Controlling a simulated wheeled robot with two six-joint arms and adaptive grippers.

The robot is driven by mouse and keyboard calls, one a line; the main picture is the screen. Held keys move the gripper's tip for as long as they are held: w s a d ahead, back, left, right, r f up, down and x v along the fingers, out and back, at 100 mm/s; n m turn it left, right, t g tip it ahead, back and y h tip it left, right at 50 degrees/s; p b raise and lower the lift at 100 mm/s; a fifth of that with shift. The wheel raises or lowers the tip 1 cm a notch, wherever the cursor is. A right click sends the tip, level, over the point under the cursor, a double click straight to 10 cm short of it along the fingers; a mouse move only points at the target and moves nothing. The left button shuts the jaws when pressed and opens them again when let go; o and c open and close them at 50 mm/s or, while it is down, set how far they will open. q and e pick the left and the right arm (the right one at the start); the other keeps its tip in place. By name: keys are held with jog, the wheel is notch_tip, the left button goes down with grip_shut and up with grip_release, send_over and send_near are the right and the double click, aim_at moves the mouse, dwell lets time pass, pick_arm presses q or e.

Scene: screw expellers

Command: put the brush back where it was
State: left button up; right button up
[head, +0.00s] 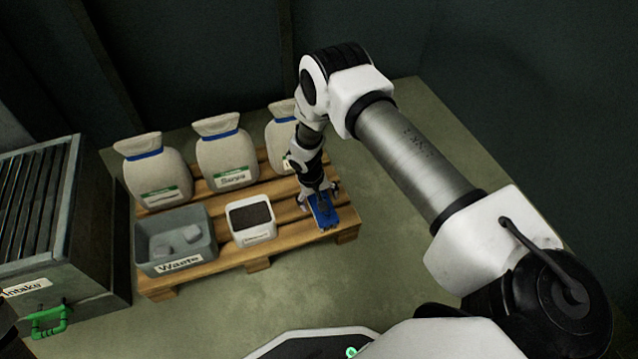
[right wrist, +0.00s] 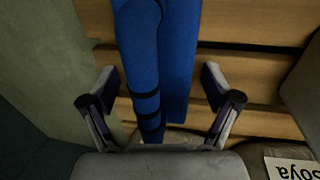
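The blue brush (head: 324,217) lies at the right front end of the wooden pallet (head: 215,258). In the right wrist view the brush (right wrist: 148,70) shows as a long blue handle with dark bands over a wider flat blue part; I cannot tell whether that flat part is a separate holder. My right gripper (head: 318,196) is directly over the brush. In the right wrist view its two fingers (right wrist: 158,82) stand apart on either side of the blue handle, with gaps on both sides.
A grey Waste bin (head: 204,240) with pale lumps and a white container (head: 241,238) with dark contents stand left of the brush. Several sacks, including one labelled Soya (head: 228,158), stand behind. The Intake machine (head: 80,235) is far left. Floor right of the pallet is clear.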

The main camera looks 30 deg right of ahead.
aim_at(312, 201)
notch_tip(312, 201, up, 12)
jog(key=a+p, duration=0.2)
jog(key=p, duration=0.4)
jog(key=s+a+f+n+y, duration=0.1)
jog(key=s+a+f, duration=0.15)
jog(key=s, duration=0.65)
jog(key=s+a+f+y, duration=0.2)
jog(key=s+a, duration=0.2)
jog(key=s, duration=0.6)
jog(key=s+r+n+h, duration=0.1)
jog(key=s+r, duration=0.2)
jog(key=s, duration=0.8)
notch_tip(312, 201, up, 41)
jog(key=p, duration=4)
jog(key=shift+w, duration=0.25)
